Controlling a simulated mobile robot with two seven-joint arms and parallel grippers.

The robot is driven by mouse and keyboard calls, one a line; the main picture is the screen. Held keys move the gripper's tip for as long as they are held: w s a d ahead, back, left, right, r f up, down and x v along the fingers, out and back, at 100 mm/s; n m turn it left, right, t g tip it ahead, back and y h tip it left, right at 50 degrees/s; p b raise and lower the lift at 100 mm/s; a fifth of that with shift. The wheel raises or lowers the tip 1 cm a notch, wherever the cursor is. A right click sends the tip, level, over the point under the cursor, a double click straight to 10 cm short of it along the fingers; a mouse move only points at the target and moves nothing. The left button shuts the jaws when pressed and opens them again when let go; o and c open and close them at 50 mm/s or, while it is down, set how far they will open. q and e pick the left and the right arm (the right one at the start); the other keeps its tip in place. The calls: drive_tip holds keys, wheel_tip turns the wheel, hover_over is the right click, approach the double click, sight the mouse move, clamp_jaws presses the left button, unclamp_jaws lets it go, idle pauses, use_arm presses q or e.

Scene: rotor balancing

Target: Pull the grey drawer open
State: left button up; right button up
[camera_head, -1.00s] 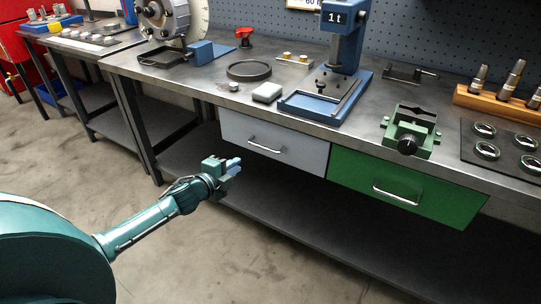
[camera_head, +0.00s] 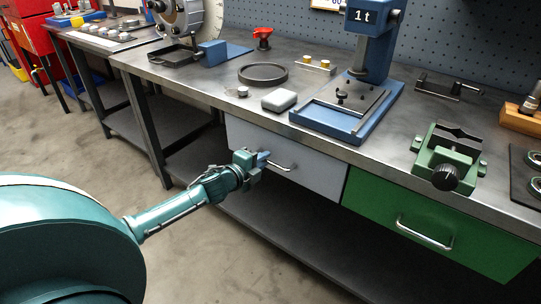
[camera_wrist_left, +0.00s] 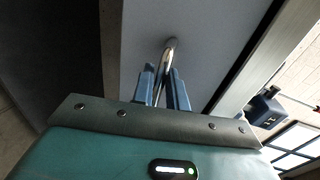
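The grey drawer (camera_head: 315,170) is under the workbench top, left of the green drawer, and looks shut. Its front also fills the upper middle of the left wrist view (camera_wrist_left: 200,25). It has a curved metal handle (camera_head: 284,167). My left gripper (camera_head: 263,159) is at the left end of this handle. In the left wrist view, the handle bar (camera_wrist_left: 168,54) runs down between the two blue fingers of my left gripper (camera_wrist_left: 161,82). The fingers look open, with a small gap beside the bar; firm contact does not show. My right gripper is not in view.
The green drawer (camera_head: 440,230) with its own handle is to the right, shut. A lower shelf (camera_head: 290,235) runs below; floor in front is free.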

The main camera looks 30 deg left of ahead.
use_arm(q)
drive_tip(key=shift+w, duration=0.35)
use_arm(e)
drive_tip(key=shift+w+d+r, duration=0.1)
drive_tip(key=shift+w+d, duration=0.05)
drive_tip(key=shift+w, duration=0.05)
use_arm(q)
clamp_jaws()
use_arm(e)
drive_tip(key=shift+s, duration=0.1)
use_arm(q)
drive_tip(key=shift+s+d, duration=0.1)
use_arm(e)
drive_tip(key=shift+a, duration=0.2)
